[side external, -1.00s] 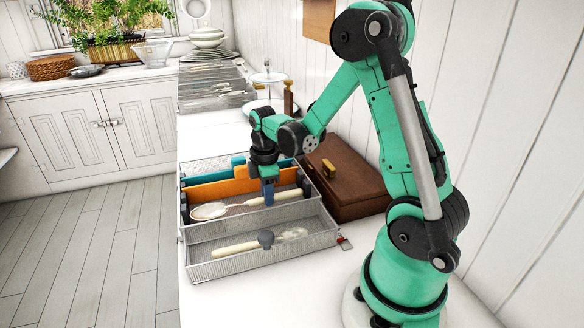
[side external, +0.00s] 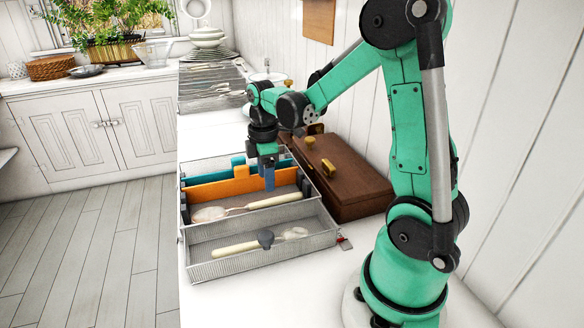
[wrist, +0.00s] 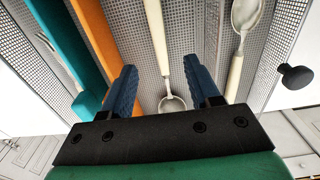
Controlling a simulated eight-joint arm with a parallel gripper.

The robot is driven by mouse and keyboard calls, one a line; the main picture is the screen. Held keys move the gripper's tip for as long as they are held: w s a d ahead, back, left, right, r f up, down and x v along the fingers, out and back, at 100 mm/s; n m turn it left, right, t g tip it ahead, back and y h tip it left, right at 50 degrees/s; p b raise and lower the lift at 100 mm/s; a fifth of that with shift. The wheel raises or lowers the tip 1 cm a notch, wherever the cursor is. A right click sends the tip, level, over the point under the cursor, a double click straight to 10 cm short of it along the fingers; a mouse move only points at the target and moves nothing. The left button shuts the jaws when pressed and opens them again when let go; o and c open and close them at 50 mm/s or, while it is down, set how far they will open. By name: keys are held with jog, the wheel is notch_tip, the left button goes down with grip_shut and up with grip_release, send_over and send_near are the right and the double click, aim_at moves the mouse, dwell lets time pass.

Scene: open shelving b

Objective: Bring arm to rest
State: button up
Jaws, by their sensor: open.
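My gripper (side external: 268,180) hangs from my teal arm over the back compartment of the wire mesh tray (side external: 215,268). In the wrist view my gripper (wrist: 163,92) has its two blue fingers spread apart with nothing held between them. Another spoon (wrist: 238,50) lies in the compartment to the right. The side view shows the spoon in the back compartment (side external: 272,200) and the one in front (side external: 235,249).
Orange (side external: 225,188) and teal (side external: 205,178) dividers stand in the tray near my gripper. A brown wooden box (side external: 345,178) sits close on the right. The white counter is clear in front of the tray. A cutlery tray (side external: 210,90) and stacked dishes (side external: 207,38) are at the back.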

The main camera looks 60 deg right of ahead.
jog(key=shift+r, duration=0.45)
jog(key=shift+a+r, duration=0.1)
jog(key=shift+a, duration=0.05)
jog(key=s+a+r+m+t, duration=0.1)
jog(key=a+r+m+t, duration=0.2)
jog(key=a, duration=0.3)
jog(key=s+a+r+m+t, duration=0.2)
jog(key=a+m+t, duration=0.2)
jog(key=a+m, duration=0.2)
jog(key=shift+a+r, duration=0.4)
jog(key=shift+a, duration=0.4)
